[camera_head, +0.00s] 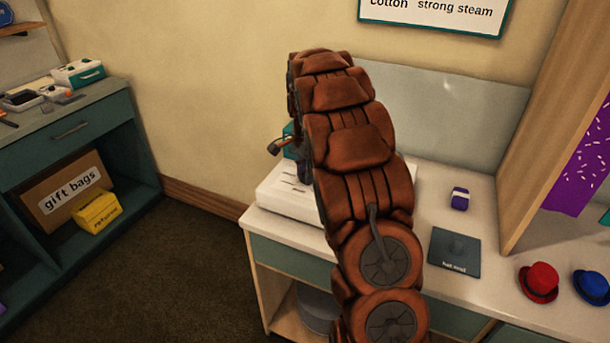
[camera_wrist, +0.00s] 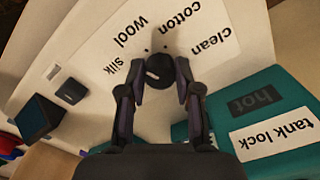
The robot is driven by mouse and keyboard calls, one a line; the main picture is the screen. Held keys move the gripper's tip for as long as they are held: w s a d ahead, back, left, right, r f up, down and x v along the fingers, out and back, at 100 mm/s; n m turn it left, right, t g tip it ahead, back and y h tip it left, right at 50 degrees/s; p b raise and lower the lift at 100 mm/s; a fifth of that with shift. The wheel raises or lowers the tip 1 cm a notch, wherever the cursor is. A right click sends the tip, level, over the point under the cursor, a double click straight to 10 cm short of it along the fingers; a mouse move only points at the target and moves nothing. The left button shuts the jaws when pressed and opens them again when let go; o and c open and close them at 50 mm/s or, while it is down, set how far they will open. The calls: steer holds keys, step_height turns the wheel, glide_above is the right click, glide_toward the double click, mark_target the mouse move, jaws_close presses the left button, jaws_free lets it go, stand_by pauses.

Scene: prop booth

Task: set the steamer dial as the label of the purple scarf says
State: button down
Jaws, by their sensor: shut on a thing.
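The steamer dial (camera_wrist: 160,66) is a dark round knob in the wrist view, on a white panel with the words silk, wool, cotton and clean around it. A short white mark on the knob lies on its left side, roughly toward silk; the exact setting is hard to tell. My gripper (camera_wrist: 157,82) is shut on the dial, one finger on each side. In the head view the white steamer base (camera_head: 283,197) is partly hidden behind my arm. A purple scarf with white flecks (camera_head: 577,165) hangs at the right; no label on it is readable.
A wall sign (camera_head: 435,14) reads "cotton strong steam", its top cut off. A teal part with a "tank lock" label (camera_wrist: 278,135) is close to my gripper. A grey hat mat (camera_head: 455,262), small purple item (camera_head: 460,203), red hat (camera_head: 538,283) and blue hat (camera_head: 592,287) occupy the counter.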

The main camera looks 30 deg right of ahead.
steer(key=shift+s+d+m, duration=0.1)
steer(key=shift+m, duration=1.8)
steer(key=c, duration=0.8)
jaws_free()
step_height(320, 180, up, 12)
